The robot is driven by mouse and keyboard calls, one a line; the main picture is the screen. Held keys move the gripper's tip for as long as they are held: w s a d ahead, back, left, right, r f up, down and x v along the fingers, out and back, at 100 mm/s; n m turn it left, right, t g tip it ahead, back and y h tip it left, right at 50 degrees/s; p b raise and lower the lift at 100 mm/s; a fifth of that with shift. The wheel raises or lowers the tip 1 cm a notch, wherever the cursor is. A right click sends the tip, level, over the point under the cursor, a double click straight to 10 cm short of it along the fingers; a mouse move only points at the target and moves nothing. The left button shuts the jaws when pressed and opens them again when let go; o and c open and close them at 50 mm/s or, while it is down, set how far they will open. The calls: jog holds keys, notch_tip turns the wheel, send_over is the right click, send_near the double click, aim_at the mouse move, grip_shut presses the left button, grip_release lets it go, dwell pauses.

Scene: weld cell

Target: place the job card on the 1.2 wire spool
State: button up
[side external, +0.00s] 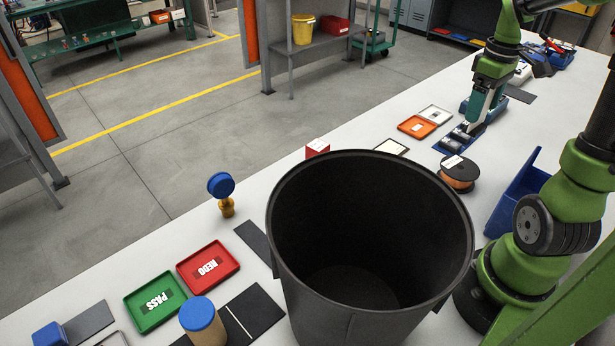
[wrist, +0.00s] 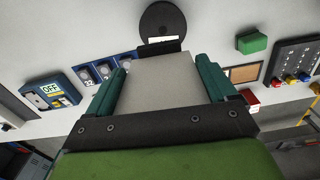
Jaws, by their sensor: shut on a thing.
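My gripper (wrist: 165,75) is shut on a flat pale grey-beige panel (wrist: 162,82), which I take to be the job card. It fills the space between the teal fingers, with a dark piece at its far edge. In the side external view my gripper (side external: 473,128) points down beside a blue holder, and the card cannot be clearly made out. A wire spool (side external: 458,175) with black flanges, orange wire and a white label lies flat on the bench, nearer the camera than my gripper. In the wrist view the spool (wrist: 162,14) is beyond the card, apparently clear of it. Its label is unreadable.
A large black bin (side external: 372,322) stands in front of the spool. The blue holder (side external: 441,147) with grey cylinders is close to my gripper.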

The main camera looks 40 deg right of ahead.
aim_at(475, 128)
jog(key=shift+n, duration=0.3)
jog(key=f, duration=0.5)
jog(key=shift+s+a+f, duration=0.15)
jog(key=shift+a+f, duration=0.05)
jog(key=shift+a, duration=0.15)
jog(key=shift+f, duration=2.35)
jog(key=shift+f, duration=0.1)
jog(key=o, duration=0.9)
notch_tip(475, 128, up, 12)
jog(key=shift+f, duration=0.1)
jog(key=a+r+m+t+y, duration=0.1)
jog(key=a+r+m+t, duration=0.1)
jog(key=a, duration=1.1)
jog(key=w+a+r+m+t+y, duration=0.1)
jog(key=a+t, duration=0.4)
jog(key=a, duration=0.9)
jog(key=shift+w+r+m, duration=0.3)
jog(key=shift+r+m, duration=0.05)
jog(key=shift+m, duration=0.15)
